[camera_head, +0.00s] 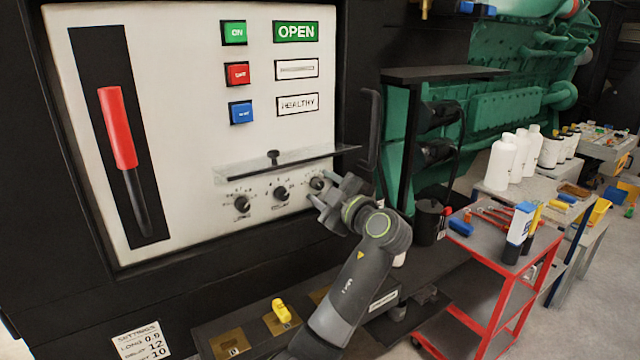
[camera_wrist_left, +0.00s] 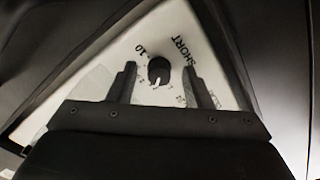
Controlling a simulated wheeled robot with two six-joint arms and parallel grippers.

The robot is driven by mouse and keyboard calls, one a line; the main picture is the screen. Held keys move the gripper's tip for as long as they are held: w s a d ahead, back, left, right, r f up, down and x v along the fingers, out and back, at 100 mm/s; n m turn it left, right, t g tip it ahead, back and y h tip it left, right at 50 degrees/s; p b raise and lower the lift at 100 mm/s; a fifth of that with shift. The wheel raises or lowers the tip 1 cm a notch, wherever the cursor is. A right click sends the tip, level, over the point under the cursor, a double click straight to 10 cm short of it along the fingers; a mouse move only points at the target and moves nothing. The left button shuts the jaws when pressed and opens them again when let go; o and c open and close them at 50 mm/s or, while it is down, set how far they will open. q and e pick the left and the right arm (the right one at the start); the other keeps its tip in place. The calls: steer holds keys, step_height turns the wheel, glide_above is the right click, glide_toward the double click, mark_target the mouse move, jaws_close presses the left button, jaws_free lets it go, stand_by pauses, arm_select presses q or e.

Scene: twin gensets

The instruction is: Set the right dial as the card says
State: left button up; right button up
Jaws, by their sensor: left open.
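The right dial (camera_head: 317,183) is a black round knob at the right end of a row of three on the white panel. In the left wrist view the dial (camera_wrist_left: 158,70) has a white pointer mark facing down, with "10" and "SHORT" printed beside it. My left gripper (camera_head: 324,199) is open at the right dial. In the wrist view its fingers (camera_wrist_left: 160,82) stand on either side of the dial, with gaps on both sides. The card (camera_head: 142,341) at lower left reads "SETTINGS", "LONG 0.9", a partly unclear line with 12, and a last line with 10. My right gripper is out of view.
A clear cover (camera_head: 273,160) sticks out just above the dials. The middle dial (camera_head: 280,194) and left dial (camera_head: 242,204) are close by. A black handle (camera_head: 371,130) stands right of the panel. A red lever (camera_head: 118,128) is far left. A red cart (camera_head: 490,262) stands right.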

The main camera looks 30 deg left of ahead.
arm_select(q)
steer(key=shift+d, duration=0.15)
steer(key=shift+c, duration=0.7)
steer(key=c, duration=0.8)
steer(key=shift+c, duration=0.2)
